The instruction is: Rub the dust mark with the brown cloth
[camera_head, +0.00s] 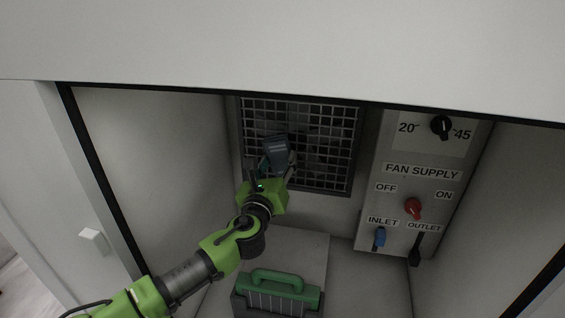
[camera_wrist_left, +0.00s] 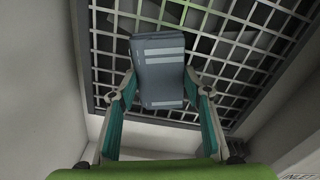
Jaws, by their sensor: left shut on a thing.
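My left gripper (camera_head: 277,166) is raised in front of a wall grille inside an open cabinet. It is shut on a grey-blue block (camera_head: 276,146) with paler stripes. In the left wrist view the block (camera_wrist_left: 160,66) sits between the two fingertips (camera_wrist_left: 161,88), upright, with the grille behind it. I cannot tell whether the block touches the grille. No brown cloth and no dust mark can be made out in either view. My right gripper is not in view.
The metal grille (camera_head: 325,145) is on the back wall. A fan supply panel (camera_head: 422,152) with a black dial, red knob (camera_head: 413,208), blue lever (camera_head: 380,237) and black lever (camera_head: 415,249) is at right. A green-handled box (camera_head: 277,301) stands below. Side walls bound the cabinet.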

